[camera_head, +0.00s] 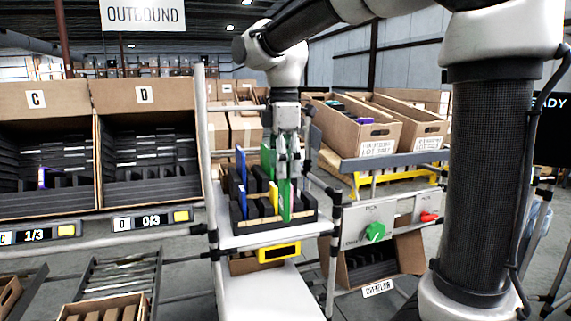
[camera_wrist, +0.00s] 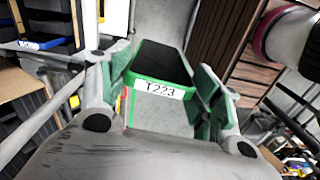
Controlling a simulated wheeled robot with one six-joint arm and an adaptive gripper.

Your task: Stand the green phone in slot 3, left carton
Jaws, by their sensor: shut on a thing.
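My gripper (camera_head: 287,158) points down over the black slotted rack on the stand and is shut on a green phone (camera_head: 285,200). The phone is upright under the fingers, at the rack's front right; I cannot tell if its lower end still sits in a slot. The wrist view shows the green phone (camera_wrist: 160,80) between the fingers (camera_wrist: 160,95), with a dark face and a label "T223". The left carton, C (camera_head: 38,100), stands tilted at the left with black slots. A purple-blue phone (camera_head: 42,178) stands in it. Its display reads 1/3.
The black rack (camera_head: 303,213) also holds blue and yellow phones and another green one. A grey post (camera_head: 203,150) stands between carton D and the rack. Large brown boxes (camera_head: 355,125) stand behind at right.

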